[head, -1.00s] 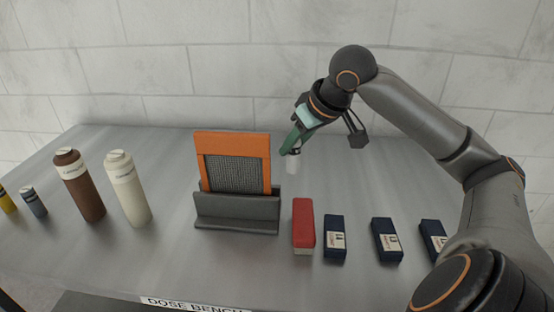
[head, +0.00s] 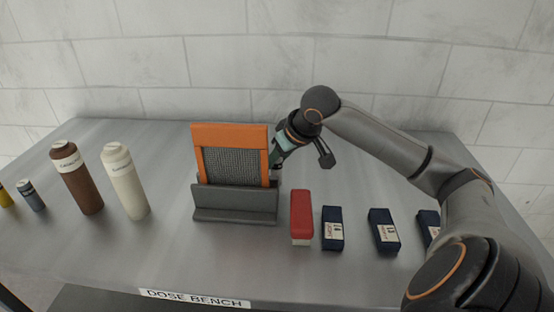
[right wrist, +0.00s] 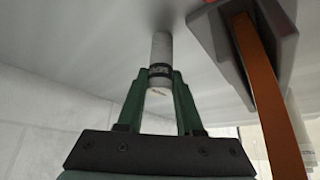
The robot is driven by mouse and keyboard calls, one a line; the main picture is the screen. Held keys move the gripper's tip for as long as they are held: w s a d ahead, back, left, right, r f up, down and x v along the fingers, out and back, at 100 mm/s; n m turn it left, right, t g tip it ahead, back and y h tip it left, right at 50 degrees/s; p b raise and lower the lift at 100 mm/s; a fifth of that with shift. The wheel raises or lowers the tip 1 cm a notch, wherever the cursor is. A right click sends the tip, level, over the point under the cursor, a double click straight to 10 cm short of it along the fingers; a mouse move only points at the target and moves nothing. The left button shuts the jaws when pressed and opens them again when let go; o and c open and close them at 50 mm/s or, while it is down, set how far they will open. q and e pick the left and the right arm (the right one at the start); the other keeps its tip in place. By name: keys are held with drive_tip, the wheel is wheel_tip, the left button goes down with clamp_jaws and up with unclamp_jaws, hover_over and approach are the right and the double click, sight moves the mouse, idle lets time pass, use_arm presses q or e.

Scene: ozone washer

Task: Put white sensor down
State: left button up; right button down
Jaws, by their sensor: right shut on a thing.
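My right gripper (head: 275,162) is behind the right edge of the orange-framed mesh panel (head: 230,135), low over the bench (head: 330,170). In the right wrist view its green fingers (right wrist: 160,78) are shut on the white sensor (right wrist: 161,46), a small white cylinder with a dark labelled band. The sensor's far end points at the grey bench top; I cannot tell whether it touches. In the head view the sensor is hidden behind the panel and its holder. My left gripper is not in view.
The dark grey holder (head: 235,203) carries the orange panel, close beside the gripper. A red block (head: 301,212) and several navy boxes (head: 333,222) stand at the front right. Brown (head: 78,180) and cream (head: 125,180) bottles stand left. The back right bench is clear.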

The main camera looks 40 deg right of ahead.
drive_tip(key=c, duration=0.6)
unclamp_jaws()
drive_tip(key=shift+o, duration=0.2)
drive_tip(key=v, duration=1.2)
